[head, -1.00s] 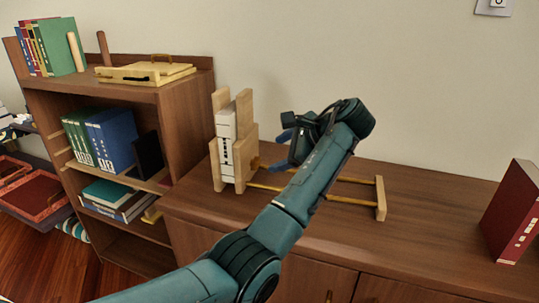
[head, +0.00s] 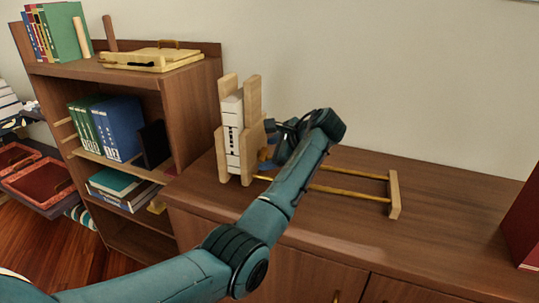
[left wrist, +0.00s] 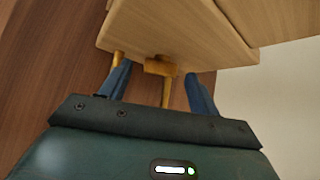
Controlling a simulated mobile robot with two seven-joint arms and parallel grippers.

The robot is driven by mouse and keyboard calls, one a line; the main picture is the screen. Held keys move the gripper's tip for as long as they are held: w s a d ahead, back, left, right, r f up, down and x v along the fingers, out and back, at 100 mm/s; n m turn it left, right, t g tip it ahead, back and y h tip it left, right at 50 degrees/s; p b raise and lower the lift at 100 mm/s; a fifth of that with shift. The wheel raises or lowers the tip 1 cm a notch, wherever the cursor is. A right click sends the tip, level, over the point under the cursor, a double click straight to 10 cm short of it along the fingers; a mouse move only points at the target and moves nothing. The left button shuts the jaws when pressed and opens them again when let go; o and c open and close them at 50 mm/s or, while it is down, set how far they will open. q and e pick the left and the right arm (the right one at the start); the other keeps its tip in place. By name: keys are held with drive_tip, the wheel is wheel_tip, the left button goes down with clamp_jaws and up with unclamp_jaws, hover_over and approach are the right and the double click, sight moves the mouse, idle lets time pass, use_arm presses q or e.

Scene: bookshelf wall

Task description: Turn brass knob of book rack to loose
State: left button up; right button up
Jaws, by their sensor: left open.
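The book rack stands on the low cabinet, with a tall wooden end (head: 254,98) around a stack of white books (head: 233,135). Brass rods (head: 350,192) run from it to a low wooden end piece (head: 394,194) at the right. My left gripper (head: 268,156) is close to the right side of the tall end; my arm hides part of it. In the left wrist view, the brass knob (left wrist: 160,67) sits by the wooden panel (left wrist: 175,30). My open blue fingers (left wrist: 159,88) are on either side of it, with gaps visible. The knob is hidden in the head view.
A bookshelf (head: 185,110) stands left of the cabinet, with a yellow case (head: 150,60) on top. A dark red book (head: 524,228) stands at the cabinet's right. The cabinet top (head: 450,205) between rack and red book is clear.

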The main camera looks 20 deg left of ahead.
use_arm(q)
drive_tip(key=shift+w+a+f, duration=0.15)
drive_tip(key=shift+a+f, duration=0.1)
drive_tip(key=shift+a, duration=0.1)
drive_tip(key=shift+c, duration=0.2)
